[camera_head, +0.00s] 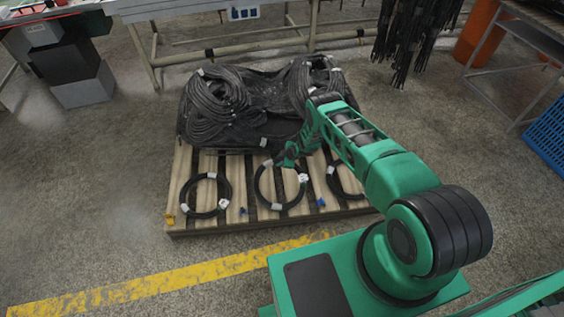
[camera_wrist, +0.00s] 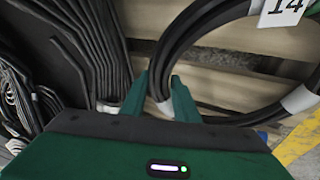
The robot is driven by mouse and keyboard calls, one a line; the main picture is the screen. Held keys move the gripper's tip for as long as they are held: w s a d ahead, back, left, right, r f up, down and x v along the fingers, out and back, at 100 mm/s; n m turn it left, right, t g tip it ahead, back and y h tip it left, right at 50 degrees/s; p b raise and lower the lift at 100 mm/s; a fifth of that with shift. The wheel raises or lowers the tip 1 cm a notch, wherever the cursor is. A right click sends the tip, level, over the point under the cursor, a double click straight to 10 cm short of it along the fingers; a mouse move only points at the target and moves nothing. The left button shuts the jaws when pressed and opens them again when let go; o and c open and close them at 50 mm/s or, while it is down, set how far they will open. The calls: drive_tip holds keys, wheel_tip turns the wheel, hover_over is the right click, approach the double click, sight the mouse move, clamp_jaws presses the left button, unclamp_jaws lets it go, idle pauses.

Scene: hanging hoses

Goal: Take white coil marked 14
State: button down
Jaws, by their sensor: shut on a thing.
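The coil marked 14 (camera_head: 259,190) is a black hose ring with white bands, in the middle of the pallet's front row in the head view. In the wrist view the coil (camera_wrist: 190,42) carries a white tag reading 14 (camera_wrist: 283,10). My gripper (camera_head: 287,157) is at the coil's far edge. In the wrist view its two green fingers (camera_wrist: 158,84) stand on either side of the hose, shut on it beside a white band. The arm hides part of the far edge. I cannot tell whether the coil is raised off the slats.
The wooden pallet (camera_head: 240,222) also bears a left coil (camera_head: 186,193), a right coil (camera_head: 335,182) partly behind my arm, and a heap of black hoses (camera_head: 220,100) close behind. Black hoses (camera_head: 405,40) hang at the back right. Floor left of the pallet is clear.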

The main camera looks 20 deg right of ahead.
drive_tip(key=r, duration=0.1)
drive_tip(key=s+r+t, duration=0.1)
drive_tip(key=r, duration=0.1)
drive_tip(key=s+r+t, duration=0.1)
drive_tip(key=shift+s+a+r+n, duration=0.1)
drive_tip(key=shift+a+r+n, duration=0.1)
drive_tip(key=shift+a+n, duration=0.15)
drive_tip(key=s+a+r+t, duration=0.1)
drive_tip(key=s+r+t, duration=0.1)
drive_tip(key=s+r, duration=0.2)
drive_tip(key=s+a+r+n+t+h, duration=0.1)
drive_tip(key=s+r+t, duration=0.2)
drive_tip(key=r, duration=0.7)
drive_tip(key=shift+s+a+r+t, duration=0.2)
drive_tip(key=shift+s+a+t, duration=0.15)
drive_tip(key=shift+s, duration=0.45)
idle(0.4)
